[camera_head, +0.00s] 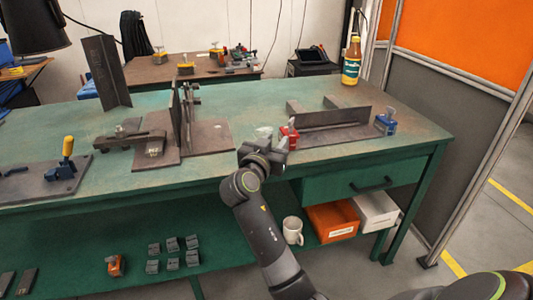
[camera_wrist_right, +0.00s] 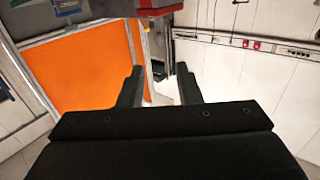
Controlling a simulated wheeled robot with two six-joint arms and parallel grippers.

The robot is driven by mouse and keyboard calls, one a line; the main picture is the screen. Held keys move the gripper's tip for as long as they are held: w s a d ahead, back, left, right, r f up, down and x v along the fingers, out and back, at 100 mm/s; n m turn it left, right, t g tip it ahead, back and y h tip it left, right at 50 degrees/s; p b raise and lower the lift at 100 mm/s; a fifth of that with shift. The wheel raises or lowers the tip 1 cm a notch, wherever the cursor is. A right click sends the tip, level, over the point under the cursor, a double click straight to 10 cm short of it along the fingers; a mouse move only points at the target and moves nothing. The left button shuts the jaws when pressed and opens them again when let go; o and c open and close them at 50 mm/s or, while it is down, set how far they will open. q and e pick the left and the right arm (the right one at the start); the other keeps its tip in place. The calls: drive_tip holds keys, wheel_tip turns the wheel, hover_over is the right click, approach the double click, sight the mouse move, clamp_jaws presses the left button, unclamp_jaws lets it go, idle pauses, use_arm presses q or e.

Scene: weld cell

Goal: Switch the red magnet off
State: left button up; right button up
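The red magnet (camera_head: 289,136) stands on the green workbench (camera_head: 420,135) in the head view, at the front left end of a dark steel plate assembly. It has a grey lever-like part on top, too small to read its setting. My right gripper (camera_head: 268,142) is just left of the red magnet, over the bench's front edge; I cannot tell whether they touch. In the right wrist view my right gripper (camera_wrist_right: 160,85) has its two fingers apart with nothing between them. My left gripper is not in view.
A blue magnet (camera_head: 386,123) stands at the plate's right end. Upright steel plates (camera_head: 178,118) and a clamp fixture (camera_head: 137,140) are to the left. A drawer handle (camera_head: 372,187) juts from the front. The bench's right end is clear.

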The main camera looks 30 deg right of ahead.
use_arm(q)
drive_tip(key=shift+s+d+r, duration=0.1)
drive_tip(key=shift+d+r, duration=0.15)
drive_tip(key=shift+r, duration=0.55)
use_arm(e)
drive_tip(key=v, duration=0.5)
drive_tip(key=shift+s+a, duration=0.15)
drive_tip(key=shift+a, duration=0.05)
